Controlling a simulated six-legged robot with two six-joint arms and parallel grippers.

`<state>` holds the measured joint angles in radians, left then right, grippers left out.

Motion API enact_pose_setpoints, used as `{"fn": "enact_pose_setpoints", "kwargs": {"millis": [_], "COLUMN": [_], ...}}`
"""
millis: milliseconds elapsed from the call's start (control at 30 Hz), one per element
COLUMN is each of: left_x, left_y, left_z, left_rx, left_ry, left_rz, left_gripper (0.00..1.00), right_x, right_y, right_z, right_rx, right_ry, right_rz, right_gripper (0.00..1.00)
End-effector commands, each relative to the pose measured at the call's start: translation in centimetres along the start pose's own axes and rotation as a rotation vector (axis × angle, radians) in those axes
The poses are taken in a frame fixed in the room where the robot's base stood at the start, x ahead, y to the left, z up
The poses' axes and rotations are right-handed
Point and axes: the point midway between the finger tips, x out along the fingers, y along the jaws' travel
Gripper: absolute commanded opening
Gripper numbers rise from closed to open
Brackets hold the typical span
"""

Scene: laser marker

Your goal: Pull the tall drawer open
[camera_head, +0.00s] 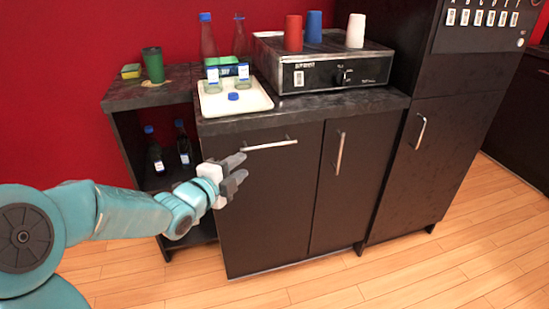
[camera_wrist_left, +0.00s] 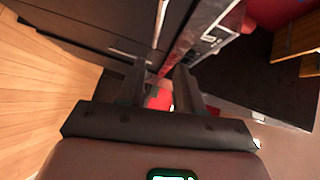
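A dark cabinet has a narrow tall front (camera_head: 325,200) with an upright metal handle (camera_head: 339,153). This looks like the tall drawer, and it sits flush with the cabinet. To its left is a wider front (camera_head: 265,205) with a level metal handle (camera_head: 270,145). My left gripper (camera_head: 240,168) is in front of the wider front, left of and below the level handle. Its fingers are apart and empty. They also show apart in the left wrist view (camera_wrist_left: 160,72), with handles beyond them. My right gripper is not in view.
A taller dark cabinet (camera_head: 440,165) with an upright handle (camera_head: 421,132) stands to the right. An open shelf (camera_head: 160,180) with bottles is at the left. The countertop holds a tray (camera_head: 235,103), a laser marker-like box (camera_head: 330,68) and cups. The wooden floor in front is clear.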

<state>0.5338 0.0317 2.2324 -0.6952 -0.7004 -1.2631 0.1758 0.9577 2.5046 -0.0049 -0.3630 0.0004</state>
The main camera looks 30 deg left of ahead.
Motion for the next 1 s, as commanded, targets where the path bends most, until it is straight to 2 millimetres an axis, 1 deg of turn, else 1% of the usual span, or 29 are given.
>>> {"fn": "enact_pose_setpoints", "kwargs": {"millis": [33, 133, 267, 367, 600, 700, 833, 900, 1000], "left_x": [0.0, 0.4, 2.1, 4.3, 10.2, 12.3, 14.5, 15.3, 16.0], "left_y": [0.6, 0.8, 0.7, 0.8, 0.8, 0.8, 0.8, 0.8, 0.8], "left_z": [0.4, 0.7, 0.6, 0.4, 0.1, 0.1, 0.1, 0.1, 0.1], "left_rx": [0.001, 0.0, -0.002, -0.001, -0.001, -0.001, -0.001, 0.0, -0.001], "left_ry": [-0.007, -0.011, -0.009, -0.007, -0.005, -0.005, -0.006, -0.006, -0.007], "left_rz": [-0.003, -0.001, -0.001, 0.0, 0.001, 0.001, 0.001, 0.0, 0.001], "left_gripper": [0.35, 0.35, 0.35, 0.35, 0.35, 0.35, 0.35, 0.35, 0.35], "right_x": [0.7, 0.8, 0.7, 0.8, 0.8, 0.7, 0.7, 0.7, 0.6], "right_y": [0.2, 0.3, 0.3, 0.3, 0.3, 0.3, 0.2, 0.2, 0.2], "right_z": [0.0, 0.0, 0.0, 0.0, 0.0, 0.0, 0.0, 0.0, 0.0], "right_rx": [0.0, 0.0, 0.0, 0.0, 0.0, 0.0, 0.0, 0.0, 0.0], "right_ry": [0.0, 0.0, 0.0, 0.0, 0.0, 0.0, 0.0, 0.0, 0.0], "right_rz": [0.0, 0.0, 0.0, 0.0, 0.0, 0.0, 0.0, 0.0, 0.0], "right_gripper": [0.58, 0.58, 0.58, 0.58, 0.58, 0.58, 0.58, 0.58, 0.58]}}
